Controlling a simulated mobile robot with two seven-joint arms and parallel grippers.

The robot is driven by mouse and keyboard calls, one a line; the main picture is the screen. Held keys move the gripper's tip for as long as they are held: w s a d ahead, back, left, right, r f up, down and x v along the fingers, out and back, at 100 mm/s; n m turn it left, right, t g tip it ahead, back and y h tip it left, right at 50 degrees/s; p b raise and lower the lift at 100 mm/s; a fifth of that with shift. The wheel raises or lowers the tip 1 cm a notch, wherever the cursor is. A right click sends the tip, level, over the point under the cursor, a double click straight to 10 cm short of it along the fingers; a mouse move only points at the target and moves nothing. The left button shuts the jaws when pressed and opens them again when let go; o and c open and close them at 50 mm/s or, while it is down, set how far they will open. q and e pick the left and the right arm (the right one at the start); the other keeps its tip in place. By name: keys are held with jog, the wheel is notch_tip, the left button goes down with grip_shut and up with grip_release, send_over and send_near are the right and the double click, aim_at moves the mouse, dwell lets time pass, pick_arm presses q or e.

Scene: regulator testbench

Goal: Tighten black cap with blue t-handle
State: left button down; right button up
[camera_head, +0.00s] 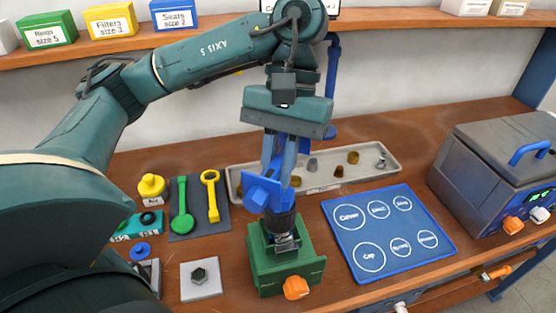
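My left gripper (275,178) points down over the green fixture (270,276). Its fingers are closed around the blue t-handle (262,192). The t-handle sits on top of the black cap (281,222), and its lower end is hidden from this side. The black cap is upright above the metal jaws of the green fixture, which has an orange knob (296,288) in front. The exact contact between handle and cap is too small to tell. My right gripper is not in view.
Behind the fixture lies a grey tray (385,172) with small parts. A blue labelled mat (385,255) lies to the right, near a grey machine (490,160). A green tool (182,212) and yellow wrench (211,196) lie left. A grey plate (185,292) with a nut is front left.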

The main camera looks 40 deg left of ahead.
pick_arm(q)
jog(key=shift+m+p, duration=0.3)
jog(key=shift+m, duration=0.3)
jog(key=shift+y, duration=0.3)
jog(key=shift+m+p, duration=0.55)
jog(key=shift+m, duration=0.05)
jog(key=shift+a+y, duration=0.1)
jog(key=shift+y, duration=0.2)
jog(key=shift+m+p, duration=0.4)
jog(key=shift+m, duration=0.5)
jog(key=shift+y, duration=0.3)
jog(key=shift+r, duration=0.15)
